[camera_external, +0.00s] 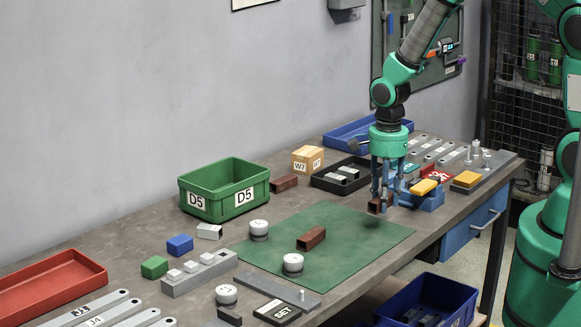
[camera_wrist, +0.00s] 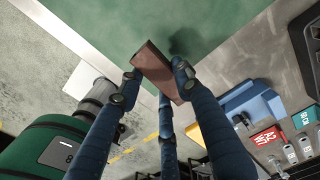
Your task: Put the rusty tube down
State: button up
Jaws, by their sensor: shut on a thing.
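My gripper (camera_external: 383,198) is shut on a rusty tube (camera_external: 374,207), a short reddish-brown piece. It holds the tube a little above the right part of the green mat (camera_external: 345,225), and a dark shadow lies on the mat below. In the wrist view the tube (camera_wrist: 157,70) sits tilted between the blue fingers of my gripper (camera_wrist: 153,84), with the green mat (camera_wrist: 120,25) beyond it. A second rusty tube (camera_external: 311,238) lies on the middle of the mat. A third (camera_external: 284,183) lies on the bench by the cardboard box.
A green D5 bin (camera_external: 224,203) stands behind. The mat's front right part is clear.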

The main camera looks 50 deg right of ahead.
jog(key=w+a+r+p, duration=0.1)
jog(key=w+a+r, duration=0.15)
jog(key=w, duration=0.75)
jog(key=w+a+r+p, duration=0.1)
jog(key=w+a+p, duration=0.15)
jog(key=w, duration=0.75)
jog(key=r+p, duration=0.2)
jog(key=p, duration=0.1)
send_over(234, 194)
jog(key=w+d, duration=0.4)
jog(key=shift+w+d+f, duration=0.1)
jog(key=shift+w+f, duration=0.05)
jog(key=shift+f, duration=3.1)
jog(key=shift+f, duration=1.85)
jog(key=shift+f, duration=0.2)
